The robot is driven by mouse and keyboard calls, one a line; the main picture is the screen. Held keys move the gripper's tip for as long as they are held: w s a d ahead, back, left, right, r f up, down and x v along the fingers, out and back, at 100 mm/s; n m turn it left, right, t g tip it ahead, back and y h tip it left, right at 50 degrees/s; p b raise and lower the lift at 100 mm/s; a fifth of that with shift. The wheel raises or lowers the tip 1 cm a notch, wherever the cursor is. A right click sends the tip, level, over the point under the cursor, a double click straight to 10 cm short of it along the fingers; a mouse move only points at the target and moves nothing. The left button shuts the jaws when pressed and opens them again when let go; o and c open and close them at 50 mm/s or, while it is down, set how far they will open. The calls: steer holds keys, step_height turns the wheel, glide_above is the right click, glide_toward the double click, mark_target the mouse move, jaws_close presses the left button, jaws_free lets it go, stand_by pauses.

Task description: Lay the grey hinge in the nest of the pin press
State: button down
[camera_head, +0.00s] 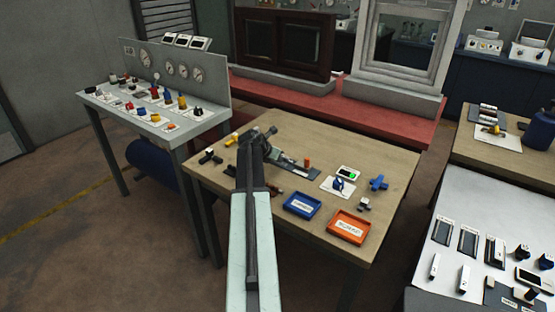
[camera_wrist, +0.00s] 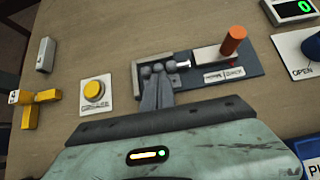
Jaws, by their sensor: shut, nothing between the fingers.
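The pin press (camera_wrist: 215,80) has a dark base, a grey nest frame (camera_wrist: 138,80) at its left end and an orange upright handle (camera_wrist: 234,40). In the wrist view, a row of three rounded grey knuckles (camera_wrist: 158,69) shows inside the nest, which looks like the grey hinge. A silver pin tip lies just right of them. My gripper (camera_wrist: 157,84) is shut and empty, its fingertips right at the near side of the knuckles. The fingers hide the hinge's near part, so I cannot tell how flat it sits. In the head view, the press (camera_head: 300,172) is partly behind my arm.
A yellow button (camera_wrist: 94,90) on a white plate is left of the press. A yellow piece (camera_wrist: 40,108) and a grey block (camera_wrist: 45,54) lie farther left. A blue tray (camera_head: 301,205) and an orange tray (camera_head: 349,227) stand at the front right.

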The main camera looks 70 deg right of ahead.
steer(key=shift+s+d, duration=0.25)
steer(key=shift+d, duration=0.6)
steer(key=shift+a, duration=0.1)
steer(key=shift+w+a, duration=0.1)
steer(key=shift+a, duration=0.3)
steer(key=a, duration=0.2)
steer(key=w+a, duration=0.1)
steer(key=a, duration=0.1)
steer(key=p+v, duration=0.7)
steer(key=v, duration=0.2)
steer(key=shift+r, duration=0.3)
steer(key=shift+d, duration=0.15)
